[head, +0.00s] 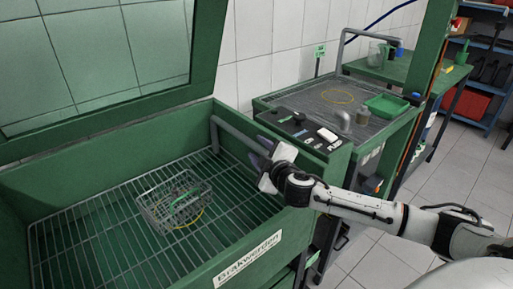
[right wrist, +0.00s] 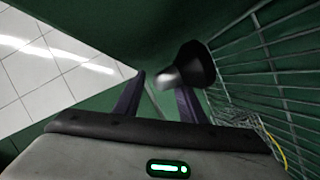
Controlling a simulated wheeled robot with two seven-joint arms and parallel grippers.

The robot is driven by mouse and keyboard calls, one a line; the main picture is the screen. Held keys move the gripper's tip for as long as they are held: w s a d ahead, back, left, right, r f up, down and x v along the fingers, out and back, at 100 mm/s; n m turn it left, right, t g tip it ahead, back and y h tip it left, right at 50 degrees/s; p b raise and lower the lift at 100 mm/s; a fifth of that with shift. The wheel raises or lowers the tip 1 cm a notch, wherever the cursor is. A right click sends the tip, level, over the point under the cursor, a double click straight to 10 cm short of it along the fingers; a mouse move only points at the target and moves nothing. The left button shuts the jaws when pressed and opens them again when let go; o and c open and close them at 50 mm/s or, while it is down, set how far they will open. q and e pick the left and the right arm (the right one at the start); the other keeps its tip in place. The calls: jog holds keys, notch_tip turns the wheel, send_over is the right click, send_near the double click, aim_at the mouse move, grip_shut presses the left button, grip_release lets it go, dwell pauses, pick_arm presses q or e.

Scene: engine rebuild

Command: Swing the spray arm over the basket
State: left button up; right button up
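The spray arm (head: 235,135) is a grey pipe that rises from a corner of the green wash cabinet and runs right along its side wall. In the right wrist view a black cone-shaped nozzle (right wrist: 197,64) with a grey end lies just past the fingertips. My right gripper (head: 262,160) is at the pipe's outer end, over the cabinet's right rim. Its two dark fingers stand apart in the wrist view (right wrist: 160,95); I see no firm grip on the pipe. The wire basket (head: 150,212) sits on the rack, left of the gripper, with small parts inside. My left gripper is out of view.
The cabinet's glazed lid (head: 110,60) stands open above. The wire rack (head: 100,255) is bare around the basket. A green bench (head: 310,95) with a tray (head: 386,106) and small items stands behind my right arm. The cabinet's right rim lies under the gripper.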

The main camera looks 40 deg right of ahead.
jog(key=shift+x, duration=0.8)
jog(key=shift+w, duration=0.1)
jog(key=shift+c, duration=0.2)
grip_shut()
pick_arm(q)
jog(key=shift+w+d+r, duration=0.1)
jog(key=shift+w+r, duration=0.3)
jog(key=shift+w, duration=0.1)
pick_arm(e)
jog(key=shift+a, duration=0.15)
